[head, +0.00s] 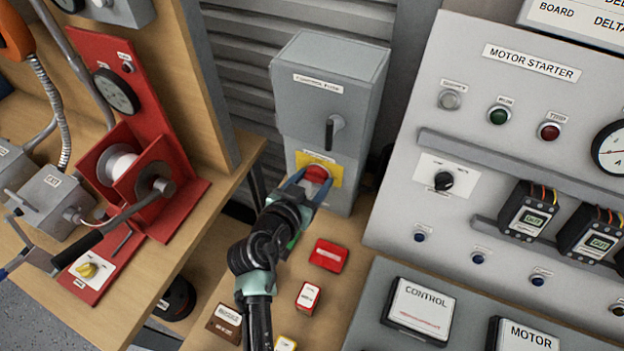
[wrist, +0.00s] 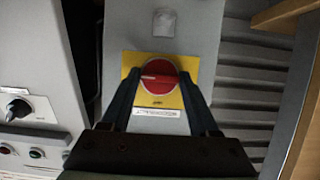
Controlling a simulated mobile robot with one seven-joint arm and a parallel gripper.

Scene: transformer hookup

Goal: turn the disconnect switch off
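The disconnect switch is a red rotary knob (head: 317,173) on a yellow plate (head: 331,165), low on the front of a grey cabinet (head: 325,100). In the wrist view the red knob (wrist: 158,76) sits between my two fingers, with its pale pointer mark toward the left. My gripper (head: 307,181) is open, its fingers on either side of the knob; the wrist view also shows my gripper (wrist: 160,92) spread wider than the knob. I cannot tell whether a finger touches it. Small print on the plate is unreadable.
A red padlock-like box (head: 328,255) and small labelled boxes lie on the bench below. The motor starter panel (head: 480,150) stands to the right; a red winder stand (head: 130,140) is at left.

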